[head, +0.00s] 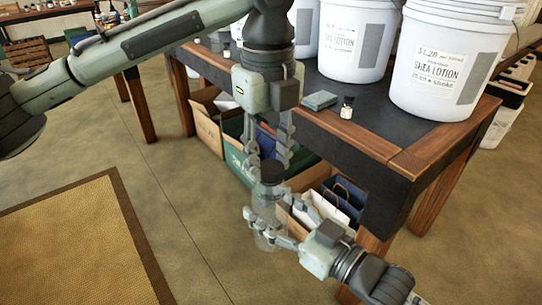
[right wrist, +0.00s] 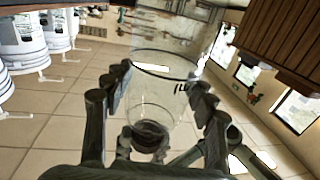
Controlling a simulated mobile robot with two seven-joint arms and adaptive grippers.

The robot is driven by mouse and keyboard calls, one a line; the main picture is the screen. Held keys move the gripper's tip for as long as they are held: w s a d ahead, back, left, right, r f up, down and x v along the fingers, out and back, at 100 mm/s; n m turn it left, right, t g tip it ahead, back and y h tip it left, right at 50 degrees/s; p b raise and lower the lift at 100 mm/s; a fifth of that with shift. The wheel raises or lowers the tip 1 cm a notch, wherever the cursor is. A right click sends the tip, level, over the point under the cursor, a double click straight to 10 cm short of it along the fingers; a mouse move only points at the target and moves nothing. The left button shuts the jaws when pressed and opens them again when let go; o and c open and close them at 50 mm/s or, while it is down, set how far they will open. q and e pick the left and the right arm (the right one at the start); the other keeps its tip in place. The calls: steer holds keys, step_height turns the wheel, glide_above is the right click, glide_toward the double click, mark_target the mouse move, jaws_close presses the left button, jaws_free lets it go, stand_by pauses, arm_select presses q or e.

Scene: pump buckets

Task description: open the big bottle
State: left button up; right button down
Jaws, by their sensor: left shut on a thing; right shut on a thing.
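The big bottle (head: 268,208) is a clear, see-through bottle with a dark cap (head: 271,171), held in the air in front of the table. My left gripper (head: 269,166) comes down from above and is shut at the cap end, a finger on each side. My right gripper (head: 260,228) comes from the lower right and is shut on the clear body. In the right wrist view the clear body (right wrist: 158,95) lies between the fingers of my right gripper (right wrist: 160,88). Whether the cap is loose from the bottle I cannot tell.
The floor at left is open, with a tan mat (head: 75,245).

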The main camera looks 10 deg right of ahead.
arm_select(q)
steer(key=n, duration=0.5)
steer(key=shift+s, duration=0.15)
steer(key=n, duration=0.5)
steer(key=shift+s+a, duration=0.1)
steer(key=n, duration=0.5)
steer(key=shift+s, duration=0.1)
steer(key=n, duration=0.4)
steer(key=shift+n, duration=0.4)
steer(key=n, duration=0.7)
steer(key=shift+s+r, duration=0.1)
steer(key=shift+s, duration=0.05)
steer(key=n, duration=1)
steer(key=shift+d, duration=0.2)
steer(key=shift+r, duration=0.25)
steer(key=shift+r, duration=0.9)
